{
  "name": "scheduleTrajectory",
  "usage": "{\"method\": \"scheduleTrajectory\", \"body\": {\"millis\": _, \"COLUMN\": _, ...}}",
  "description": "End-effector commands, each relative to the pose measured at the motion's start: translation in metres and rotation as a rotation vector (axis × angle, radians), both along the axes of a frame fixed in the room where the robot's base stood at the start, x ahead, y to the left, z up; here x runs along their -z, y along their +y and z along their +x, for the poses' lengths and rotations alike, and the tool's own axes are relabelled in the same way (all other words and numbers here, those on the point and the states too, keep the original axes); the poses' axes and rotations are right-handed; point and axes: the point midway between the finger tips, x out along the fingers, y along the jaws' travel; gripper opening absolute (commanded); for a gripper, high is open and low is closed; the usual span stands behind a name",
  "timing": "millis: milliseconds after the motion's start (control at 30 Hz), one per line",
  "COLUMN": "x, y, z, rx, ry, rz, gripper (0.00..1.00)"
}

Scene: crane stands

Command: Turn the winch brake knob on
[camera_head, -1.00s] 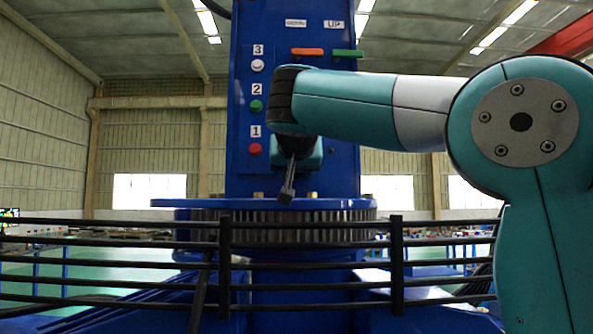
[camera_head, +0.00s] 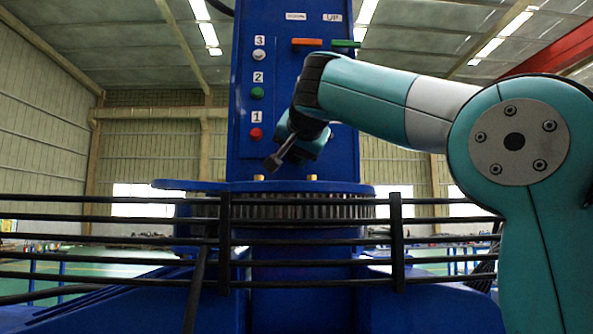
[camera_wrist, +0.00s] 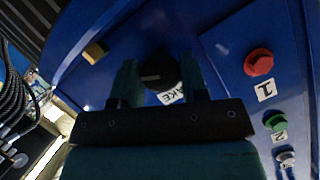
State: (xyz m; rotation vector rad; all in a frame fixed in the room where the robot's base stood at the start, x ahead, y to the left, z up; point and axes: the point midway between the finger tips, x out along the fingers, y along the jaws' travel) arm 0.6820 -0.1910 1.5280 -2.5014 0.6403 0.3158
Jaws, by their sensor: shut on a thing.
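The winch brake knob (camera_wrist: 157,70) is a dark round knob on the blue panel in the wrist view, with a small pale mark on its face. A white label (camera_wrist: 172,94), partly covered and reading "AKE", sits beside it. My gripper (camera_wrist: 160,72) has one finger on each side of the knob and is shut on it. In the head view my gripper (camera_head: 274,162) is low on the blue column, tilted toward the lower left. I cannot make out the knob in that view.
The blue column (camera_head: 300,100) carries a red button (camera_head: 255,133), a green button (camera_head: 257,92) and a white button (camera_head: 259,55). Black railings (camera_head: 310,240) cross in front of the round blue base. A yellow block (camera_wrist: 95,52) is near the knob.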

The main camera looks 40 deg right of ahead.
Motion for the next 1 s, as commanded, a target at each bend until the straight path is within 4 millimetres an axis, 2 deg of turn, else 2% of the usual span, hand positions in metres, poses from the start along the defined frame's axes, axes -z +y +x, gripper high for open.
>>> {"method": "scheduleTrajectory", "body": {"millis": 33, "x": 0.0081, "y": -0.0025, "z": -0.0018, "rx": 0.006, "ry": -0.025, "rz": 0.038, "gripper": 0.17}}
{"method": "scheduleTrajectory", "body": {"millis": 1000, "x": 0.0064, "y": -0.0037, "z": -0.0023, "rx": 0.007, "ry": -0.515, "rz": 0.767, "gripper": 0.17}}
